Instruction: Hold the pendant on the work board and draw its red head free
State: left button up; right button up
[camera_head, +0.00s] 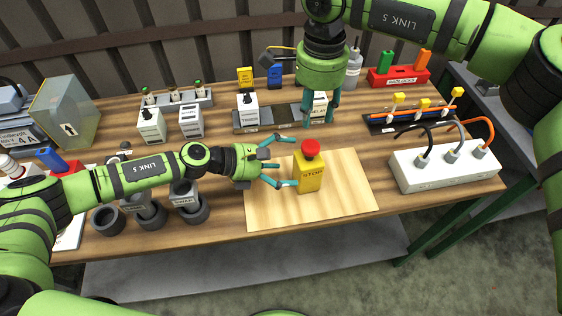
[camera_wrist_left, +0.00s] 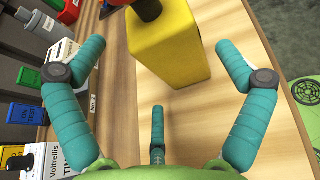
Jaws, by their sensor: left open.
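The yellow pendant (camera_head: 309,179), marked STOP, stands upright on the pale work board (camera_head: 350,208). Its red head (camera_head: 311,147) sits on top. My left gripper (camera_head: 290,163) is open just left of the pendant, low over the board, with its fingers pointing at it. In the left wrist view the pendant (camera_wrist_left: 165,45) shows ahead between the open fingers, and neither finger visibly grips it; the red head is mostly cut off at the top edge. My right gripper (camera_head: 320,108) hangs fingers-down behind the pendant, near a white block; its opening is unclear.
A white box (camera_head: 445,170) with plugs and cables stands right of the board. White labelled blocks (camera_head: 151,124) stand at the back left, and grey round sockets (camera_head: 150,215) lie under my left arm. A red rack (camera_head: 398,77) is at the back right. The board's right part is clear.

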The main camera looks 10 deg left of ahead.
aim_at(306, 164)
pick_arm(q)
jog(key=x, duration=0.6)
jog(key=shift+d, duration=0.1)
jog(key=c, duration=1.4)
jog(key=o, duration=0.4)
jog(key=c, duration=0.4)
